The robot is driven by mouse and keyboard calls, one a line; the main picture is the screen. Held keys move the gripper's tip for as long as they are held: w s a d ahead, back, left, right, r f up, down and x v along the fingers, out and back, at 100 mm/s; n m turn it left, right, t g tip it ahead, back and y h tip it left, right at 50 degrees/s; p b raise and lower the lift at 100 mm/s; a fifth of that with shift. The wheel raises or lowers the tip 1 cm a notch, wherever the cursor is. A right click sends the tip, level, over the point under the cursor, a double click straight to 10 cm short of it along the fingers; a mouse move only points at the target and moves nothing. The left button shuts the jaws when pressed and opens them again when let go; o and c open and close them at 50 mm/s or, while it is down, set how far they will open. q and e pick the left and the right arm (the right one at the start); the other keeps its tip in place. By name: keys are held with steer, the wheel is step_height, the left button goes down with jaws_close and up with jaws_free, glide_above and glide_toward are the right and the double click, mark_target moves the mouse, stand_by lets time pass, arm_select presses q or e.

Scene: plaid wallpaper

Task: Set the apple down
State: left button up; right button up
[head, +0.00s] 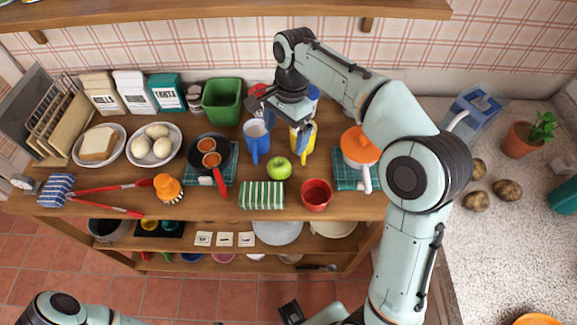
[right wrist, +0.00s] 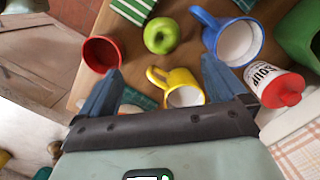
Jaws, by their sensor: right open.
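The green apple (head: 279,168) rests on the wooden worktop, between the green striped cloth (head: 262,195) and the yellow mug (head: 310,138). In the right wrist view the apple (right wrist: 163,35) lies beyond the fingertips, in nobody's grasp. My right gripper (head: 284,128) is above the worktop by the blue mug (head: 257,140) and yellow mug. In its wrist view its jaws (right wrist: 161,65) are apart and empty, with the yellow mug (right wrist: 186,96) showing between them.
A red cup (head: 316,195) stands right of the striped cloth. An orange-lidded pot (head: 360,148) is further right, and a dark pan (head: 208,150) is left. A green bin (head: 222,102) stands behind. Little bare worktop shows around the apple.

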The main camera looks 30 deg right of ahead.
mark_target(279, 162)
steer(key=f, duration=0.2)
steer(key=a+f+b, duration=0.1)
steer(key=f, duration=0.4)
steer(key=shift+a+b, duration=0.3)
steer(key=shift+b, duration=0.05)
steer(key=shift+a+f+b, duration=0.15)
steer(key=shift+f+b, duration=0.05)
steer(key=shift+f, duration=1.25)
steer(key=shift+a+f+b, duration=0.15)
steer(key=shift+f+b, duration=0.05)
steer(key=shift+f, duration=1.25)
steer(key=c, duration=1.2)
steer(key=shift+r, duration=0.1)
steer(key=shift+c, duration=0.5)
